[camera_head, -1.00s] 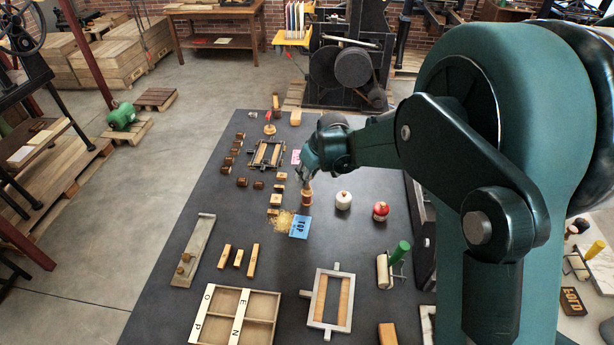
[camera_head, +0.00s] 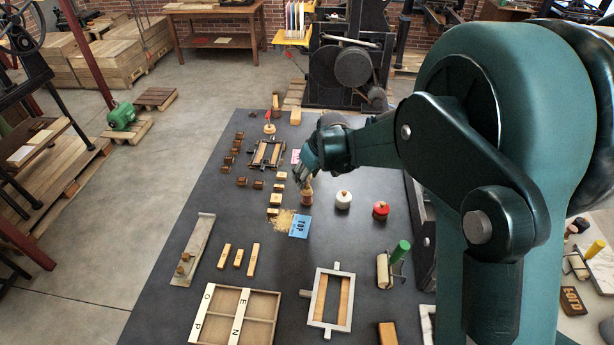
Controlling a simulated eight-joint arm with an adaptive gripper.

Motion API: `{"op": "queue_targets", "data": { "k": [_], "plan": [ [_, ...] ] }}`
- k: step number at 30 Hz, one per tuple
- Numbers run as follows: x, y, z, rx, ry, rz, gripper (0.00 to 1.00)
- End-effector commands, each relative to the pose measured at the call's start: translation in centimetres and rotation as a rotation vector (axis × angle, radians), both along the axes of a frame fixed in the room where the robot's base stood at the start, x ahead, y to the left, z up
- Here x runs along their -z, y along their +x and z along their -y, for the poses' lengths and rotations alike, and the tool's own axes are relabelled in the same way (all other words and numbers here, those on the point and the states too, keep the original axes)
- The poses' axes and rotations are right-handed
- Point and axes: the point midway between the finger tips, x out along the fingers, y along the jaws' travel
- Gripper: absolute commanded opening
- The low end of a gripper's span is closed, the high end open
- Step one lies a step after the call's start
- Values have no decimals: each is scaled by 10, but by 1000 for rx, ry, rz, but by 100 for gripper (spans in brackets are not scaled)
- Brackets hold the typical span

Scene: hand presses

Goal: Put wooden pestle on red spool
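A small upright brown wooden piece (camera_head: 307,198) that looks like the pestle stands on the dark table, in line with the white and red spools. My gripper (camera_head: 305,182) points down at its narrow top, fingers close to it or touching. The fingers are small and partly hidden by the wrist, so I cannot tell whether they are open or shut on it. The red spool (camera_head: 380,210), round with a small light top, stands upright to the right, apart from my gripper.
The white spool (camera_head: 343,200) stands between the wooden piece and the red spool. A blue TOP card (camera_head: 299,226) and small wooden blocks (camera_head: 275,200) lie nearby. A roller with a green handle (camera_head: 391,266) lies below the red spool. Bare table lies around the spools.

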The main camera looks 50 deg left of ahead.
Motion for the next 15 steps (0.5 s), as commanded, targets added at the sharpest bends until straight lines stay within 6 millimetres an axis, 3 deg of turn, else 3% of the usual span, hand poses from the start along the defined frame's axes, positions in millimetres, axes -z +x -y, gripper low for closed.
{"op": "queue_targets", "data": {
  "k": [15],
  "plan": [
    [-46,0,18,1,0,0,36]
  ]
}}
